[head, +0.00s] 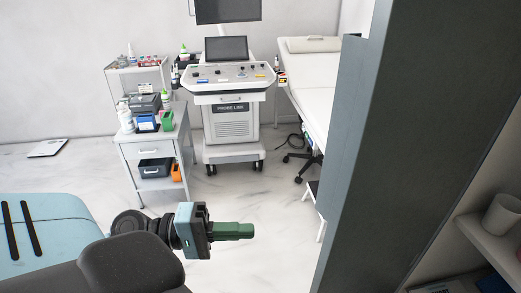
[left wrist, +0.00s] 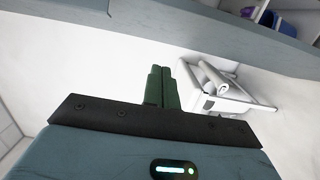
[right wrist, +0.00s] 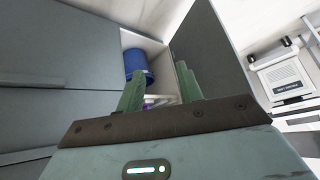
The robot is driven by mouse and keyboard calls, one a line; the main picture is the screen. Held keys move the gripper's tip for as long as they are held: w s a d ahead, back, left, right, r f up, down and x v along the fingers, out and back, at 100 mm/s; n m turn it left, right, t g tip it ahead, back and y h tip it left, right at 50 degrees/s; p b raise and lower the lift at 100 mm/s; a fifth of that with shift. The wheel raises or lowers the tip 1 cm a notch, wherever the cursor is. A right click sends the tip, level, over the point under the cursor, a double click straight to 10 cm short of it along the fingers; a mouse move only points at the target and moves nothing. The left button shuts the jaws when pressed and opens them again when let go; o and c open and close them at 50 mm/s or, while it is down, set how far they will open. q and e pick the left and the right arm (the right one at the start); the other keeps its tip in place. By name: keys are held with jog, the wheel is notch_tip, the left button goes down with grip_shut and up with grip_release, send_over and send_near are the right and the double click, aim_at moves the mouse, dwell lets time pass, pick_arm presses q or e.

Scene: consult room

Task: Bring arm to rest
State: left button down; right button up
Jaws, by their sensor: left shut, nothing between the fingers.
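My left gripper (head: 234,231) shows in the head view at the lower middle, held out over the pale floor with its green fingers pointing right. In the left wrist view its fingers (left wrist: 162,85) are together with nothing between them. My right gripper does not show in the head view. In the right wrist view its two green fingers (right wrist: 160,90) stand wide apart with nothing held between them. They point toward an open cabinet compartment with a blue container (right wrist: 138,66) inside.
A tall grey panel (head: 410,130) stands close on the right, beside a shelf with a white cup (head: 502,214). A white cart (head: 150,145) with bottles, an ultrasound machine (head: 230,97) and an examination bed (head: 312,85) stand farther back. The floor (head: 260,190) between is clear.

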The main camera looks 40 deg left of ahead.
jog(key=shift+w, duration=0.15)
